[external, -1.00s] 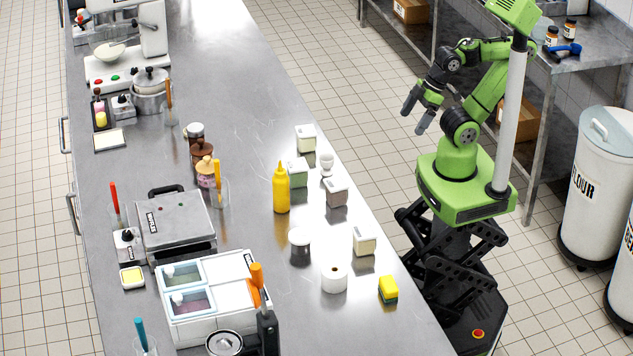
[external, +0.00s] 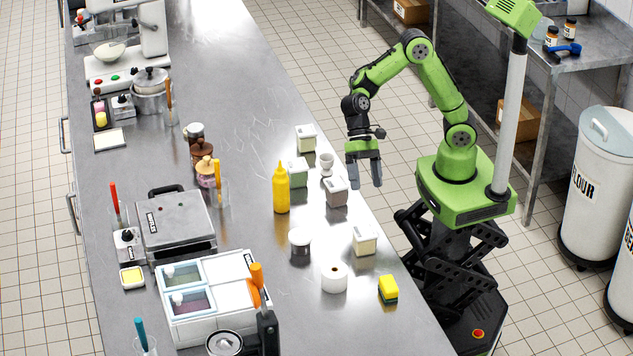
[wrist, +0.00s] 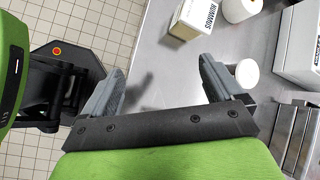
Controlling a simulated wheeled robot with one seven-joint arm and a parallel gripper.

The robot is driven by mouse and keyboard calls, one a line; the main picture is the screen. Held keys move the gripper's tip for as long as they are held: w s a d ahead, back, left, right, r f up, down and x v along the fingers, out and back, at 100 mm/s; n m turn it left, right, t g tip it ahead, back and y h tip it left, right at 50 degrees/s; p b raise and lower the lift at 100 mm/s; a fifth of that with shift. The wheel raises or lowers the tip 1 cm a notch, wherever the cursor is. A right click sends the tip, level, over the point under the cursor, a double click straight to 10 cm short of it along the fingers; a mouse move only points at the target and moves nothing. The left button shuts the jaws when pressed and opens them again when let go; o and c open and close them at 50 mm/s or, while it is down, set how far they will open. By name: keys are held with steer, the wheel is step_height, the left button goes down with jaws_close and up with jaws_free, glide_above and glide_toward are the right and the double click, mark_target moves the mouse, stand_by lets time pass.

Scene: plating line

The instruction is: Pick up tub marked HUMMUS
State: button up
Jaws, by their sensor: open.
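The tub marked HUMMUS (wrist: 192,20) is a cream box-shaped tub at the top of the wrist view, its dark lettering partly readable. By its neighbours it appears to be the pale tub (external: 364,240) near the counter's right edge in the external view, where its lettering is not readable. My gripper (external: 365,180) is open and empty, pointing down above the counter's right edge, farther up the picture than that tub. In the wrist view, the tub lies beyond the fingers of my gripper (wrist: 165,66), untouched.
Similar tubs (external: 337,192), (external: 298,172) and (external: 305,138) stand nearby, with an egg cup (external: 326,163).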

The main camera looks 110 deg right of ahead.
steer(key=w+f+m+y, duration=0.3)
steer(key=w+m+y, duration=0.2)
steer(key=m, duration=0.1)
steer(key=b, duration=0.5)
glide_toward(367, 245)
steer(key=shift+m+y, duration=0.3)
steer(key=shift+m, duration=0.1)
steer(key=x, duration=0.9)
steer(key=shift+d+f, duration=0.15)
steer(key=shift+f, duration=0.25)
steer(key=shift+d+r, duration=0.1)
steer(key=c, duration=1.2)
